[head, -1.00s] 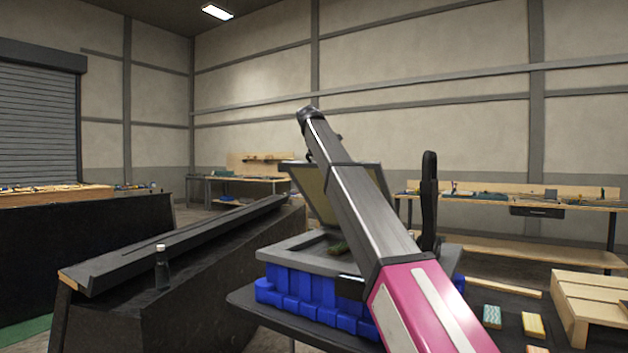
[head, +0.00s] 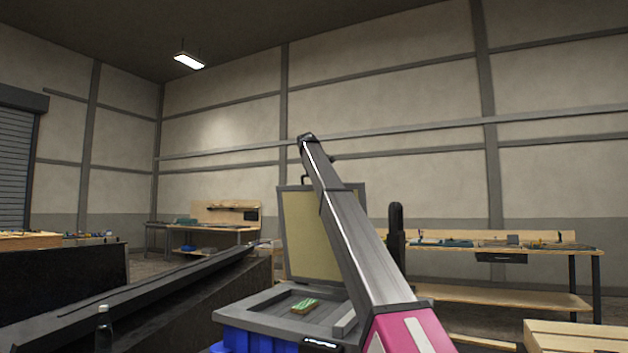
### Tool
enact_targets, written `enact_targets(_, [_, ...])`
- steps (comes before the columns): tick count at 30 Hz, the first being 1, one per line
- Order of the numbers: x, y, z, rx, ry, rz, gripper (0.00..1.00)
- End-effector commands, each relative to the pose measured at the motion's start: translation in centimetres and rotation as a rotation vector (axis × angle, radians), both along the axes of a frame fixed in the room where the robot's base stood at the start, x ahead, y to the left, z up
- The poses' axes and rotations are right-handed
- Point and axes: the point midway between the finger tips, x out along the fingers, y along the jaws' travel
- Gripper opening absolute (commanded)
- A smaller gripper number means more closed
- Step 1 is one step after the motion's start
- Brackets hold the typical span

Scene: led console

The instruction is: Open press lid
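The press has a blue base (head: 237,340) and a grey frame top (head: 255,309), at the lower middle of the head view. Its lid (head: 312,232) stands raised at the back of the frame, nearly upright, with its pale yellow inner face towards me. A small green board (head: 304,306) lies in the recess of the frame. My arm crosses in front of the lid's right part and the right side of the press. My gripper is not in view, so I cannot tell whether it touches the lid.
A dark upright post (head: 396,235) stands to the right of the lid. Workbenches (head: 500,250) line the back wall. A wooden pallet (head: 575,335) is at lower right.

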Motion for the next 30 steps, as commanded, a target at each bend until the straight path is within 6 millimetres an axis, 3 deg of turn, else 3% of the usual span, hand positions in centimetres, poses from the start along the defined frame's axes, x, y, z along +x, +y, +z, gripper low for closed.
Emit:
enact_targets(12, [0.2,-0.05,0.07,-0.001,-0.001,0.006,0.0])
enact_targets(13, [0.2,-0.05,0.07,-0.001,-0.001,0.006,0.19])
enact_targets(15, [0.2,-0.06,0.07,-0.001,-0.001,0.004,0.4])
enact_targets(30, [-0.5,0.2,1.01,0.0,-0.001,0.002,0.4])
